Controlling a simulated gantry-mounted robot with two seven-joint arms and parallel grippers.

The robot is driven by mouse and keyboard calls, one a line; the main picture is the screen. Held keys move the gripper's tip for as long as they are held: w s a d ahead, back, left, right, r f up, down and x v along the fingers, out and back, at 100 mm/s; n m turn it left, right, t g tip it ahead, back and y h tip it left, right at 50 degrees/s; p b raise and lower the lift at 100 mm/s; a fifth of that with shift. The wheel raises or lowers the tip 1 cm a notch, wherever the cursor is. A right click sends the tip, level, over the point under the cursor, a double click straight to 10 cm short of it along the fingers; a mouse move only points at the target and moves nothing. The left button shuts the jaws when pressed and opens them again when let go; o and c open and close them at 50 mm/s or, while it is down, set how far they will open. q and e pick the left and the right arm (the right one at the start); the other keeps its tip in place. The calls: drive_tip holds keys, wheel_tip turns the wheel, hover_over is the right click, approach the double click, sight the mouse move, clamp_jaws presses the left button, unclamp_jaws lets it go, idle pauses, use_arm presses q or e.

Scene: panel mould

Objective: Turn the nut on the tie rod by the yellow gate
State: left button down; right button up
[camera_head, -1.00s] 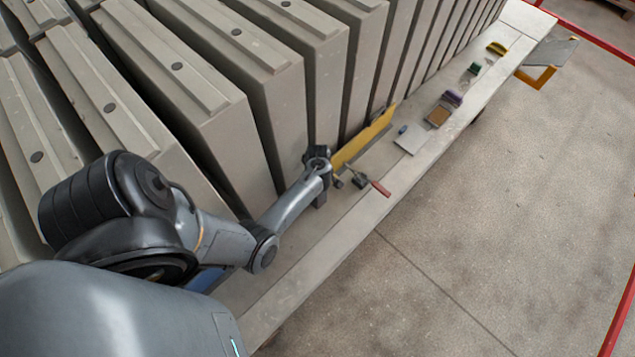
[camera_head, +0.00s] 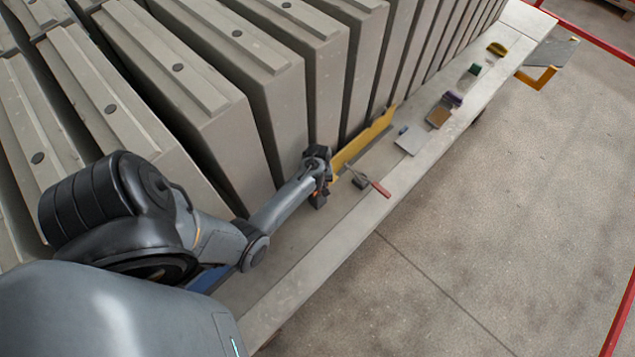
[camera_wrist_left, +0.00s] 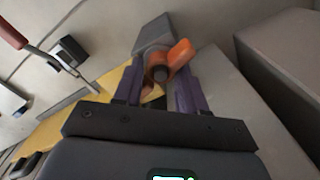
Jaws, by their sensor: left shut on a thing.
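An orange winged nut (camera_wrist_left: 181,54) sits around the dark end of the tie rod (camera_wrist_left: 159,73) in the left wrist view. My left gripper (camera_wrist_left: 158,88) is shut on the nut, with a purple finger at either side of it. In the head view, my left gripper (camera_head: 318,180) is low at the foot of the grey panels, by the near end of the yellow gate (camera_head: 364,144). The gate also shows behind the fingers in the wrist view (camera_wrist_left: 112,80). Most of the rod is hidden. My right gripper is not in view.
A red-handled tool (camera_head: 380,188) and a small dark block (camera_head: 359,182) lie on the ledge just right of the gripper. A grey plate (camera_head: 410,139), a brown block (camera_head: 438,117) and brushes (camera_head: 452,99) lie farther along. Tall grey panels (camera_head: 280,90) stand close on the left.

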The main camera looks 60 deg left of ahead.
use_arm(q)
drive_tip(key=shift+s+d+f, duration=0.15)
drive_tip(key=shift+d+f, duration=0.05)
drive_tip(key=m, duration=0.3)
drive_tip(key=shift+f, duration=0.1)
drive_tip(key=c, duration=1.1)
unclamp_jaws()
drive_tip(key=o, duration=0.5)
drive_tip(key=shift+d, duration=0.2)
drive_tip(key=shift+o, duration=0.2)
drive_tip(key=shift+a, duration=0.15)
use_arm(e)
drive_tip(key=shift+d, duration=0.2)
use_arm(q)
drive_tip(key=shift+a+r, duration=0.1)
drive_tip(key=shift+r, duration=0.55)
wheel_tip(320, 180, up, 10)
drive_tip(key=b, duration=0.1)
drive_tip(key=shift+f, duration=0.15)
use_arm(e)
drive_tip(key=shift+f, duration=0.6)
